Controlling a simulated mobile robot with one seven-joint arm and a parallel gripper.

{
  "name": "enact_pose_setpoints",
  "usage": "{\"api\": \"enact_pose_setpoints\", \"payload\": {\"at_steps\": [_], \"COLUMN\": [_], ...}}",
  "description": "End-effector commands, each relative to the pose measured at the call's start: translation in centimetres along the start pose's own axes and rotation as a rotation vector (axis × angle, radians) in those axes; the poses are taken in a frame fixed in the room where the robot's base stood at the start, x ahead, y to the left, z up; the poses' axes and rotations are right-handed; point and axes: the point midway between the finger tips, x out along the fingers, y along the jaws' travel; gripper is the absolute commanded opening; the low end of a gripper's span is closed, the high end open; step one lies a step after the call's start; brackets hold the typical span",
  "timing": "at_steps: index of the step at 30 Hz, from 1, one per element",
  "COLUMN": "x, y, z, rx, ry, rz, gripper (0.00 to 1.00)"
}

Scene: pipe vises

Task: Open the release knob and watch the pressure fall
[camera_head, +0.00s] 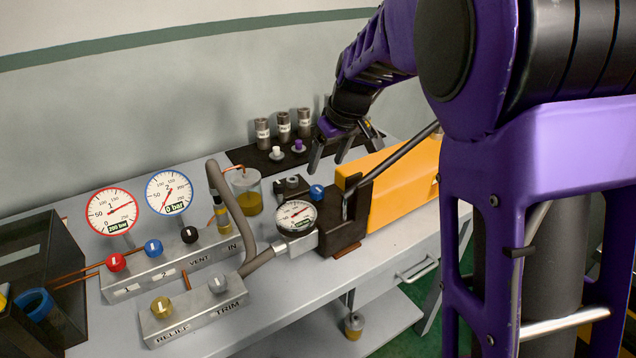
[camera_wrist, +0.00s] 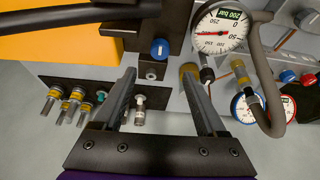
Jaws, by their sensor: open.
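The hand pump has a dark block (camera_head: 343,240) and an orange body (camera_head: 400,184). A small blue knob (camera_head: 316,192) sits on the block; I take it for the release knob, and it also shows in the wrist view (camera_wrist: 159,48). The white pump gauge (camera_head: 296,216) stands beside it, with its needle well up the scale; in the wrist view (camera_wrist: 222,30) it is labelled 200 bar. My gripper (camera_head: 328,160) is open and empty, pointing down behind the knob. In the wrist view the fingers (camera_wrist: 159,76) reach towards the knob, apart from it.
A red-rimmed gauge (camera_head: 112,211) and a blue-rimmed gauge (camera_head: 169,192) stand behind a valve block (camera_head: 170,262). A relief and trim block (camera_head: 195,318) is in front. A grey hose (camera_head: 232,205) arches beside the pump. Metal cylinders (camera_head: 284,127) stand on a dark mat behind.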

Motion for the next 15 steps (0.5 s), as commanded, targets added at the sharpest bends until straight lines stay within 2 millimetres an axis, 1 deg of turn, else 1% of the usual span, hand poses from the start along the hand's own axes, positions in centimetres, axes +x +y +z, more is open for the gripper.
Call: {"api": "enact_pose_setpoints", "payload": {"at_steps": [1,7,12,15], "x": [1.4,5.6,8.2,9.1], "y": [0.0,0.0,0.0,0.1], "z": [0.1,0.1,0.1,0.0], "rx": [0.001,0.000,0.001,0.000], "ry": [-0.004,-0.004,-0.002,0.000], "rz": [-0.001,0.000,0.000,0.001], "gripper": [0.74,0.74,0.74,0.74]}}
